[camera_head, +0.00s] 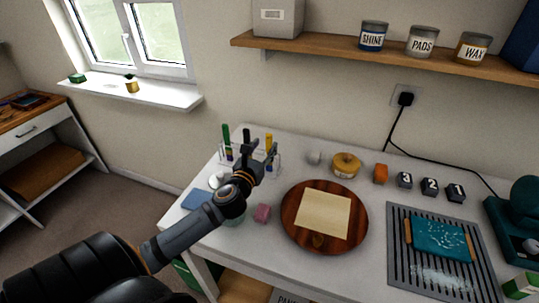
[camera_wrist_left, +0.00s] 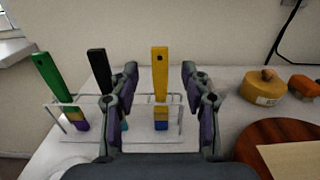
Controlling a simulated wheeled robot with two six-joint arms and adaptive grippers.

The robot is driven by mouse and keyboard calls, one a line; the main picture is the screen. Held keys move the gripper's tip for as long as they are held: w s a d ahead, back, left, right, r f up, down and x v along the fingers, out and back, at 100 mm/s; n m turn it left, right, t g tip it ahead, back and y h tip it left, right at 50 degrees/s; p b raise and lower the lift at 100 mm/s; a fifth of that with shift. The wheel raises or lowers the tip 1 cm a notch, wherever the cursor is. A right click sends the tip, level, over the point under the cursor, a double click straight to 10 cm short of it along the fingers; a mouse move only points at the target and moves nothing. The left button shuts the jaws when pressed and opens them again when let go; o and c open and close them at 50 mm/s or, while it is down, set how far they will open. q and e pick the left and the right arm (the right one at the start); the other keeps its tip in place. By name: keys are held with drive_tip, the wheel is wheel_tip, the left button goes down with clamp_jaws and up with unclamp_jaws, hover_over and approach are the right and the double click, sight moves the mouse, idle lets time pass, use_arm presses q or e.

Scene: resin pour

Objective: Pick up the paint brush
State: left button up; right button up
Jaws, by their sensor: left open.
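Several brush-like tools stand upright in a clear rack (camera_wrist_left: 55,105) at the back left of the white table. One has a green handle (camera_head: 226,133), one a black handle (camera_head: 247,134) and one a yellow handle (camera_head: 269,139). In the left wrist view the yellow-handled one (camera_wrist_left: 160,75) shows between the two fingers of my left gripper (camera_wrist_left: 160,88). The fingers are apart, with nothing held. In the head view my left gripper (camera_head: 263,153) is in front of the rack and partly hides it. I cannot tell how far it is from the yellow handle. My right gripper is not in view.
A round wooden board (camera_head: 290,236) with a pale sheet (camera_head: 323,214) lies right of my left arm. A pink block (camera_head: 262,213) and blue cloth (camera_head: 196,201) are nearby. A yellow round tin (camera_head: 346,165) and orange block (camera_head: 380,173) stand behind. A grooved tray (camera_head: 398,262) is farther right.

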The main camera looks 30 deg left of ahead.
sight(268, 138)
use_arm(q)
drive_tip(key=shift+w+a+r+p, duration=0.2)
drive_tip(key=shift+w+r+p, duration=0.15)
drive_tip(key=shift+w, duration=0.25)
drive_tip(key=shift+w+a+r+p, duration=0.2)
drive_tip(key=shift+w+r, duration=0.1)
drive_tip(key=shift+w, duration=0.3)
drive_tip(key=w, duration=0.2)
drive_tip(key=shift+w+a+f, duration=0.15)
drive_tip(key=shift+w+f, duration=0.15)
drive_tip(key=shift+s, duration=0.1)
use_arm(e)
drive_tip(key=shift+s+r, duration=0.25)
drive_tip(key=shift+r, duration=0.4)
use_arm(q)
drive_tip(key=shift+c, duration=1.3)
clamp_jaws()
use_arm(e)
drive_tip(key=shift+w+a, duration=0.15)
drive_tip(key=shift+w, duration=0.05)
